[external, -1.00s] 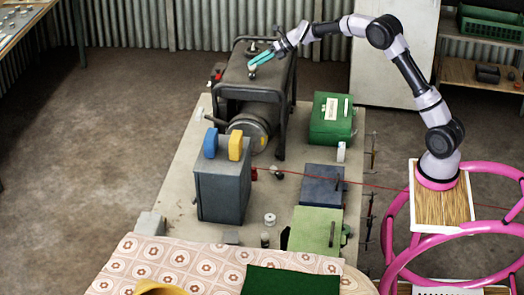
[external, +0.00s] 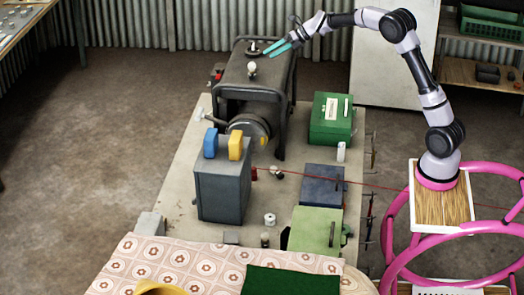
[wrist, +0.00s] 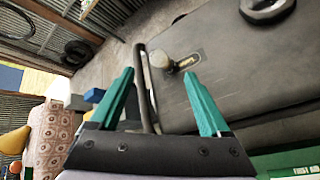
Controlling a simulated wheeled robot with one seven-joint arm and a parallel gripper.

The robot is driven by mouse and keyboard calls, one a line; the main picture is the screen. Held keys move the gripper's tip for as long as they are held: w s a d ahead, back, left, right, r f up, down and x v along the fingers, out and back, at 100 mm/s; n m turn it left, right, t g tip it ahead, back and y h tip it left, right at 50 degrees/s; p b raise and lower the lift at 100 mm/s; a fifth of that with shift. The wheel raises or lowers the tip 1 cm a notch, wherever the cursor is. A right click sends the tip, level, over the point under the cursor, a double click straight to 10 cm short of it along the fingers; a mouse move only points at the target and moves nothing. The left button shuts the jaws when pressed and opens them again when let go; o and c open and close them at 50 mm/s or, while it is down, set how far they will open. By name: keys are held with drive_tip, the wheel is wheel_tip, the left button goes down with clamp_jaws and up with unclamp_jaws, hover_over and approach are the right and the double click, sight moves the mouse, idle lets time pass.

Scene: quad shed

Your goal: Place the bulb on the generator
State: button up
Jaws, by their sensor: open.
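The bulb (external: 252,67), small and pale, stands on top of the dark grey generator (external: 240,94), which has a black tube frame. In the wrist view the bulb (wrist: 160,61) lies on the generator's top surface (wrist: 228,75), just beyond and between my fingers. My gripper (external: 271,50) has teal fingers and is above the generator, to the right of the bulb and apart from it. In the wrist view the gripper (wrist: 158,73) is open with nothing between its fingers. The exact seating of the bulb's base is too small to tell.
A black round cap (wrist: 266,8) is also on the generator's top. The frame bar (wrist: 146,88) rises beside the bulb. A grey box with blue and yellow tops (external: 222,185) and a green box (external: 331,121) stand on the platform (external: 180,190).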

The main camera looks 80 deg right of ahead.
drive_tip(key=s+a+r+n+g, duration=0.1)
drive_tip(key=s+a+r+n, duration=0.3)
drive_tip(key=s+a+n, duration=0.4)
drive_tip(key=s+a+r+n+g+y, duration=0.1)
drive_tip(key=s+a+r+n, duration=0.3)
drive_tip(key=a, duration=0.5)
drive_tip(key=s+a+r+n+g, duration=0.1)
drive_tip(key=s+a+r+n, duration=0.2)
drive_tip(key=s+a+n, duration=0.45)
drive_tip(key=s+a+f+n, duration=0.2)
drive_tip(key=s+a+n, duration=0.2)
drive_tip(key=s+n, duration=0.2)
drive_tip(key=s+a+f+n+h, duration=0.1)
drive_tip(key=s+a+f+n, duration=0.1)
drive_tip(key=s+a+n, duration=0.2)
drive_tip(key=s+a+f+n, duration=0.2)
drive_tip(key=s+a+n, duration=0.2)
drive_tip(key=s+n, duration=0.5)
drive_tip(key=s, duration=0.4)
drive_tip(key=shift+s+f+g+h, duration=0.15)
drive_tip(key=shift+s+g+h, duration=0.15)
drive_tip(key=shift+s+h, duration=0.1)
